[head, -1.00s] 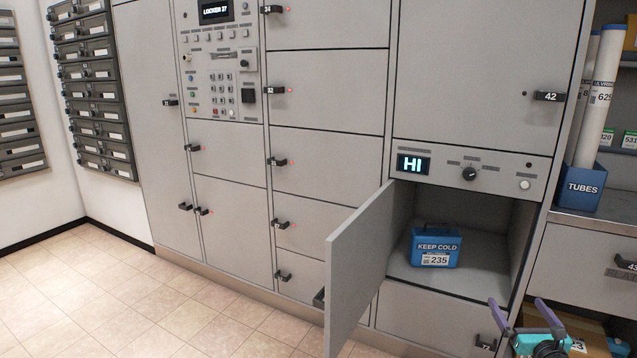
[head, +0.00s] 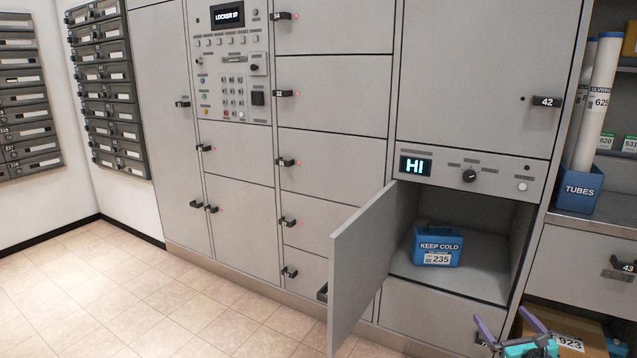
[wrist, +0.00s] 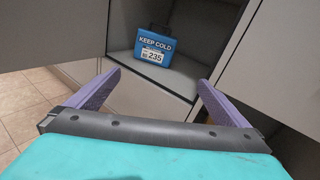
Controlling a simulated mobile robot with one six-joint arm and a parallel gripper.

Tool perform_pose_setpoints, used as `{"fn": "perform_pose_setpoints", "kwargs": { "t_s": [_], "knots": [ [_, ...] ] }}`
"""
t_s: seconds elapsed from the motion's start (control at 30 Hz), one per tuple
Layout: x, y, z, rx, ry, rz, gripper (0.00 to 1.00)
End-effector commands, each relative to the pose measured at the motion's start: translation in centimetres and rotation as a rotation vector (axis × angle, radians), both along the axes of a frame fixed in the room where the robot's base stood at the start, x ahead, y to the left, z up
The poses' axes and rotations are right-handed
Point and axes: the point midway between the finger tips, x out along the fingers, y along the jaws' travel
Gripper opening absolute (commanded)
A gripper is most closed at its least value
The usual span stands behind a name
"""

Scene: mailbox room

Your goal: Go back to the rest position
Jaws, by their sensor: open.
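My gripper (head: 507,328) is at the bottom right of the head view, its two purple fingers spread and nothing between them. The wrist view also shows my gripper (wrist: 150,92) open and empty, facing the open locker compartment. The blue "KEEP COLD" box (head: 437,246), labelled 235, stands upright on the compartment floor, apart from my fingers. It also shows in the wrist view (wrist: 153,44).
The open locker door (head: 365,265) sticks out left of the compartment. A display above reads "HI" (head: 415,166). A blue tubes bin (head: 577,190) stands on the right shelf, with a cardboard box (head: 570,332) below. Tiled floor (head: 130,300) at left is clear.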

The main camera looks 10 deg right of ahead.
Motion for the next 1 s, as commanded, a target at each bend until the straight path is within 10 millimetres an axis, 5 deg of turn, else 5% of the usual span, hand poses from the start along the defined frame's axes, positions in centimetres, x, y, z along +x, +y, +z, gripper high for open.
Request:
{"fn": "perform_pose_setpoints", "kwargs": {
  "t_s": [0.27, 0.53, 0.77, 1.0],
  "knots": [
    [3.0, 7.0, -2.4, -0.132, 0.138, 0.177, 1.00],
    [4.9, 18.8, -7.1, -0.373, 0.330, 0.506, 1.00],
    [3.5, 28.5, -11.1, -0.593, 0.452, 0.829, 1.00],
    [-0.7, 37.1, -14.4, -0.820, 0.531, 1.191, 1.00]
  ]
}}
